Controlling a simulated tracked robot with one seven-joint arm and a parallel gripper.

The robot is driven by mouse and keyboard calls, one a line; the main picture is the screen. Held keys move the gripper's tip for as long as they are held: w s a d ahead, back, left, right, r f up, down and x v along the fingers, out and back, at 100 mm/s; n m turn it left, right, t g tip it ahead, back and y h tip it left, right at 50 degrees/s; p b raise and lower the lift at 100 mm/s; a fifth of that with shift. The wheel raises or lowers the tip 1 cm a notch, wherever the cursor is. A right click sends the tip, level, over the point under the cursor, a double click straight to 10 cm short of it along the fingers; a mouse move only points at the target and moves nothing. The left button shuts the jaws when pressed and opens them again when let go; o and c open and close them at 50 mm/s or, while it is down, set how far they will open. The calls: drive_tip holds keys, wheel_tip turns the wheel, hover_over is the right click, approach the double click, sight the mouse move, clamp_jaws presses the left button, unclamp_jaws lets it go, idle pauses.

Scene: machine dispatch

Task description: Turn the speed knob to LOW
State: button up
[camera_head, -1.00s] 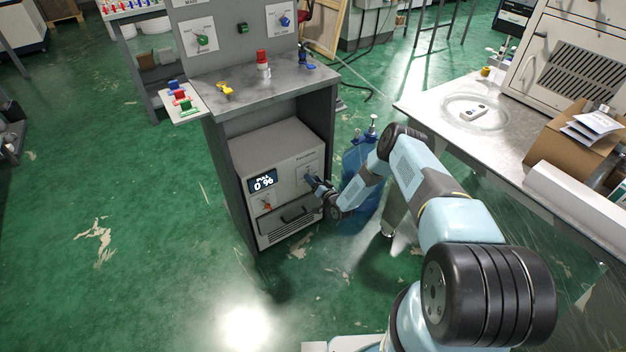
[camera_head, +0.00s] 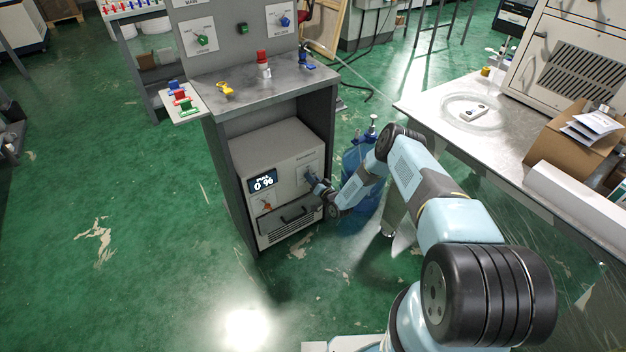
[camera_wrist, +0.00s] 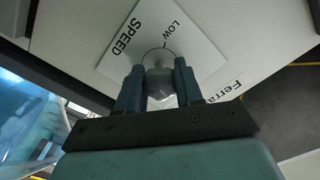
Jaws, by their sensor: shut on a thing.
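The speed knob (camera_wrist: 158,66) is grey and sits on a white plate (camera_wrist: 193,48) marked SPEED and LOW in the wrist view. A thin arc runs around the knob, with the LOW mark on it. My gripper (camera_wrist: 159,84) is shut on the knob, one finger on each side. The knob's pointer cannot be made out. In the head view my gripper (camera_head: 314,184) reaches the right side of the front of a light grey machine (camera_head: 285,221), and the knob is mostly hidden there.
The machine has a lit display (camera_head: 263,181), a small orange-red knob (camera_head: 266,205) and a dark handle (camera_head: 297,214). It stands under a grey bench (camera_head: 240,73). A blue container (camera_head: 352,160) stands right of it, behind my arm. The green floor (camera_head: 130,240) at left is open.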

drive_tip(key=shift+d, duration=0.1)
drive_tip(key=shift+c, duration=0.4)
drive_tip(key=shift+n, duration=0.4)
drive_tip(key=n, duration=0.2)
drive_tip(key=shift+f+n, duration=0.1)
drive_tip(key=shift+n, duration=0.3)
drive_tip(key=n, duration=0.3)
drive_tip(key=shift+n, duration=0.3)
drive_tip(key=n, duration=0.3)
drive_tip(key=shift+d+n, duration=0.1)
drive_tip(key=shift+n, duration=0.2)
drive_tip(key=n, duration=0.4)
drive_tip(key=shift+n, duration=0.3)
drive_tip(key=n, duration=0.5)
drive_tip(key=shift+n, duration=0.3)
drive_tip(key=n, duration=0.5)
drive_tip(key=shift+s+f, duration=0.1)
